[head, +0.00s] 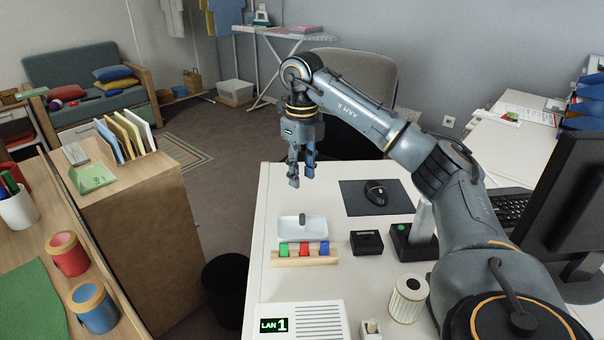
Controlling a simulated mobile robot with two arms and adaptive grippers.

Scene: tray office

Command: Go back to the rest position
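My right arm reaches in from the lower right over the white desk (262,215). Its gripper (302,176) hangs pointing down above the far left part of the desk. Its two fingers look apart, seen at an angle, with nothing between them. Below it and nearer stand a small white dish (290,230) with a grey knob and a wooden rack (287,261) with red, green and blue blocks. The gripper is clear of both. My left gripper is not in view.
On the desk are a mouse (376,193) on a dark mat, a black box (366,242), a striped canister (408,297) and a LAN 1 box (304,322). A monitor (570,170) stands right. A wooden cabinet (145,240) and black bin (226,288) are left.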

